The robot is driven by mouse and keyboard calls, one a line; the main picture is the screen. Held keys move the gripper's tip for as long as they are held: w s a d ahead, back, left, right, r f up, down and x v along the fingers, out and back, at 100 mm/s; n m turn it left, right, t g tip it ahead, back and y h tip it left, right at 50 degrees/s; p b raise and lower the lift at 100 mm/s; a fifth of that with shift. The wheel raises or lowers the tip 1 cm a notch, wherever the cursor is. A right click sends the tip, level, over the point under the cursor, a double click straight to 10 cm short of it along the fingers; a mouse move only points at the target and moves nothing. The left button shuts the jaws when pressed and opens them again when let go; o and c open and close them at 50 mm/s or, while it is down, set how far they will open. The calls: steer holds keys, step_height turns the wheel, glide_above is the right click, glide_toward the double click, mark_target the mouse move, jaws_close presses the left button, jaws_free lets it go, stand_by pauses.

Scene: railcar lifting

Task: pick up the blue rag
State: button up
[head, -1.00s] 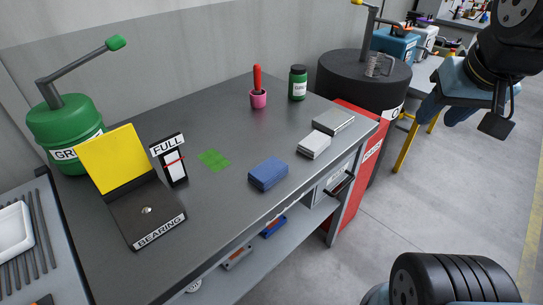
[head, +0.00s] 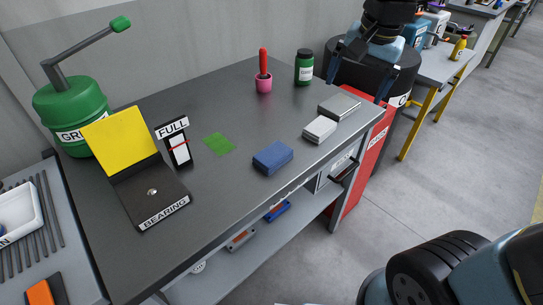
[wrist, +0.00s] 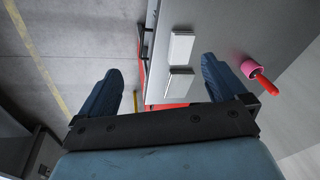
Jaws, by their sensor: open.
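The blue rag (head: 272,157) is a folded block lying flat on the dark workbench top (head: 235,195), near its front edge. It does not show in the wrist view. My gripper (head: 359,76) is open and empty, above the far right end of the bench, to the right of and beyond the rag. In the wrist view my gripper's two dark fingers (wrist: 162,76) stand wide apart, with the bench corner between and beyond them.
A white folded cloth (head: 320,129) and a grey one (head: 339,106) lie right of the rag. A pink cup with a red-handled tool (head: 264,85), a green jar (head: 304,68) and a bearing box (head: 146,190) stand on the bench. A black drum (head: 405,75) is behind the right end.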

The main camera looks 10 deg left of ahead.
steer(key=w+a+f+m+g, duration=0.15)
steer(key=a+f, duration=0.25)
steer(key=a, duration=0.5)
steer(key=m+h, duration=0.1)
steer(key=m, duration=0.1)
glide_above(273, 153)
step_height(273, 153, down, 5)
steer(key=shift+g, duration=0.45)
step_height(273, 153, down, 14)
steer(key=shift+r, duration=0.15)
steer(key=shift+c, duration=0.5)
steer(key=c, duration=1)
steer(key=shift+o, duration=0.2)
